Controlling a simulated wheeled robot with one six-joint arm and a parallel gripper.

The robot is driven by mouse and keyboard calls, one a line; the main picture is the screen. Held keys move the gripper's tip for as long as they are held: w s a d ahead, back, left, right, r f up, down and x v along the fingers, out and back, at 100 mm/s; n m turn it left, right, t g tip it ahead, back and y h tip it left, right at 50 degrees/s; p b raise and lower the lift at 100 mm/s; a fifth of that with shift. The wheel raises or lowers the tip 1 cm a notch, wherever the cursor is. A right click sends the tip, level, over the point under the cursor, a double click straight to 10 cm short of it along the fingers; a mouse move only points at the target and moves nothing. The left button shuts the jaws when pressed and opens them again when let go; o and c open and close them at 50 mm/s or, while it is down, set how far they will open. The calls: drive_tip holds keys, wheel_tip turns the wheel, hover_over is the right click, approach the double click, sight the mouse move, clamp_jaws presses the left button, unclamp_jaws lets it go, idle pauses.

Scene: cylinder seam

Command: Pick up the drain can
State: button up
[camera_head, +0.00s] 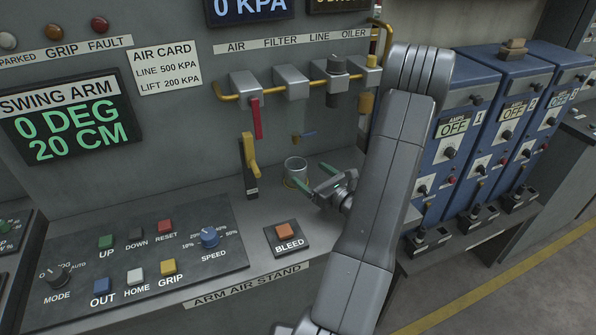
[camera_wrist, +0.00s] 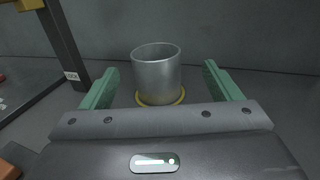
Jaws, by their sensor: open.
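The drain can (camera_head: 296,170) is a small grey metal cylinder, open at the top. It stands upright on the shelf of the arm air stand, below the air line fittings, with a yellow ring around its base. My gripper (camera_head: 314,181) has green fingers and is open at the can, just to its right in the head view. In the wrist view the can (camera_wrist: 157,75) stands ahead, centred between the two spread fingers (camera_wrist: 160,82), with a gap on each side.
A yellow lever on a dark post (camera_head: 249,160) stands left of the can. The orange BLEED button (camera_head: 285,231) is in front. Blue units (camera_head: 462,135) stand to the right. The shelf nearby is otherwise clear.

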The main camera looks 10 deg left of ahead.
sight(304, 170)
drive_tip(key=x, duration=0.3)
drive_tip(key=shift+w+a+p, duration=0.1)
drive_tip(key=shift+a+p, duration=0.1)
drive_tip(key=shift+p, duration=0.1)
drive_tip(key=p+x, duration=0.1)
drive_tip(key=x, duration=0.1)
drive_tip(key=p+x, duration=0.1)
drive_tip(key=x, duration=0.1)
drive_tip(key=shift+a+r, duration=0.1)
drive_tip(key=shift+a, duration=0.35)
drive_tip(key=shift+w+a, duration=0.2)
drive_tip(key=shift+a, duration=0.1)
drive_tip(key=c, duration=1.2)
drive_tip(key=shift+o, duration=0.2)
